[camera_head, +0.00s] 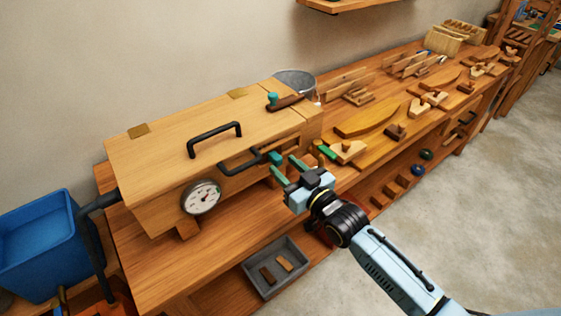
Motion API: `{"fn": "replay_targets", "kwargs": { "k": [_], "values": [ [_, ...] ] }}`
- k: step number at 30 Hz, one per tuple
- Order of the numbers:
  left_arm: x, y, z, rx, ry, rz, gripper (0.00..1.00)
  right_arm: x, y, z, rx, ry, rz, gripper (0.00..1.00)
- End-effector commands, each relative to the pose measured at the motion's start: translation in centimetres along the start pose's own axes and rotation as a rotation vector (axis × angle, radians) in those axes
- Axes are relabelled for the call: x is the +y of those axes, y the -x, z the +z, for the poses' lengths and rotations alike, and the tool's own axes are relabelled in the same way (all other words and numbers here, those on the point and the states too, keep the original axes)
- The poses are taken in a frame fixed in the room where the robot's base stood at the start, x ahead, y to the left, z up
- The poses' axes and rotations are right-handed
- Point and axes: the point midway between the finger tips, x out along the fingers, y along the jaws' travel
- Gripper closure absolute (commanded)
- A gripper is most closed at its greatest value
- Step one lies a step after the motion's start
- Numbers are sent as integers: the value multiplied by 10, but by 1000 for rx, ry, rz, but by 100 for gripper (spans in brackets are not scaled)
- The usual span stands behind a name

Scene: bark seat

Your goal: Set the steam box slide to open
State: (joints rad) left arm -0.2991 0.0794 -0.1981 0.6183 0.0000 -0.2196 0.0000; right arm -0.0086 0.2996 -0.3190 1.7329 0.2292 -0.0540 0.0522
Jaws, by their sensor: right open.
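The steam box (165,160) is a long wooden box on the bench, with a black handle (214,139) on its lid and a round gauge (201,198) on its front. A teal knob (272,98) stands by a dark strip at the lid's back right. A black bar handle (239,163) and a teal block (275,157) are at the box's right front end. I cannot tell for sure which part is the slide. My right gripper (285,166) is open, its green fingers pointing at the teal block; contact is unclear. My left gripper is out of view.
A metal bucket (296,82) stands behind the box. Wooden parts and clamps cover the bench (225,240) to the right. A blue bin (40,240) is at left.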

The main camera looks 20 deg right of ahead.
Motion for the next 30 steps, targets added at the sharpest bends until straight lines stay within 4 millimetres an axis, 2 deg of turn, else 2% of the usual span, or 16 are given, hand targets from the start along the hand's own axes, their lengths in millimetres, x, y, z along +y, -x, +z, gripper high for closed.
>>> {"fn": "replay_targets", "kwargs": {
  "k": [1, 6, 17, 27, 30],
  "values": [
    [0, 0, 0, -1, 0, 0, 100, 0, -8, -1, 2, 0, 0, 58],
    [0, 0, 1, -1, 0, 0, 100, 0, -23, 0, -1, -1, 0, 58],
    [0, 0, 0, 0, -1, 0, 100, 0, -27, 0, -1, 0, 0, 58],
    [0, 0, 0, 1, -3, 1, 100, 0, -27, 0, -1, 0, 0, 100],
    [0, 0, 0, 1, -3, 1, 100, 0, -27, 0, -1, 0, 0, 100]
  ]
}}
